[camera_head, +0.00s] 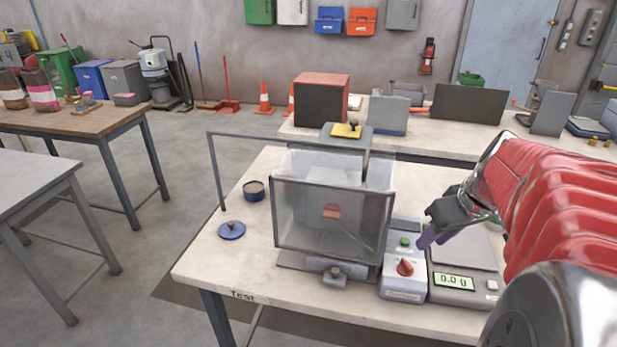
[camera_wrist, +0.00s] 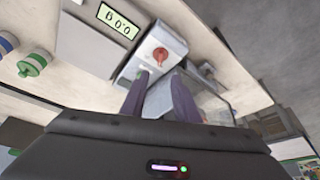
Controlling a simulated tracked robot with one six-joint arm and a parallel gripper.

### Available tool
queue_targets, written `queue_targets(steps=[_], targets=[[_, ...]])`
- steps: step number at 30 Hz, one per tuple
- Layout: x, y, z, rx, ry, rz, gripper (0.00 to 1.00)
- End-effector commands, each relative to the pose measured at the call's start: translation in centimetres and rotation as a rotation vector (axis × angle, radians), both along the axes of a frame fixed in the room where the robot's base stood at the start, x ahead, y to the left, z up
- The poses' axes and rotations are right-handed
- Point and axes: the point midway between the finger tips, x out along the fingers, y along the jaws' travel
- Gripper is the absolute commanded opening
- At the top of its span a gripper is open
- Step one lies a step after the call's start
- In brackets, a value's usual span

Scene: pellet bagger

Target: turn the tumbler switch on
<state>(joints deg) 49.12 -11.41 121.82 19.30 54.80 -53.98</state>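A grey control box (camera_head: 404,283) with a red knob (camera_head: 405,267) and a green button (camera_head: 405,241) stands at the bench's front, right of the clear-walled bagger (camera_head: 333,225). The red knob also shows in the wrist view (camera_wrist: 160,55). A yellow plate with a small black lever (camera_head: 346,131) sits on top of the grey part behind the bagger. I cannot tell for sure which of these is the tumbler switch. My gripper (camera_head: 428,238) is above and right of the control box, near the green button. In the wrist view its purple fingers (camera_wrist: 160,77) are apart and empty.
A scale (camera_head: 455,283) reading 0.00 stands right of the control box, close under my arm. A thin grey frame rises left of the bagger. A blue lidded disc (camera_head: 232,231) and a round dark tin (camera_head: 254,191) lie on the left, with free bench around them.

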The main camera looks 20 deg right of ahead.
Motion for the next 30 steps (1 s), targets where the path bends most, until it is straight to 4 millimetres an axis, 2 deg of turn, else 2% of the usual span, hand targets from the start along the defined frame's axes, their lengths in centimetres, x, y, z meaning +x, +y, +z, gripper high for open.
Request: queue_targets(steps=[5,11,30], targets=[[0.1,0.0,-0.3,0.001,0.001,0.000,0.28],[0.7,0.0,-1.8,0.001,0.002,0.000,0.28],[4.3,-0.2,-10.6,0.002,0.003,0.000,0.28]])
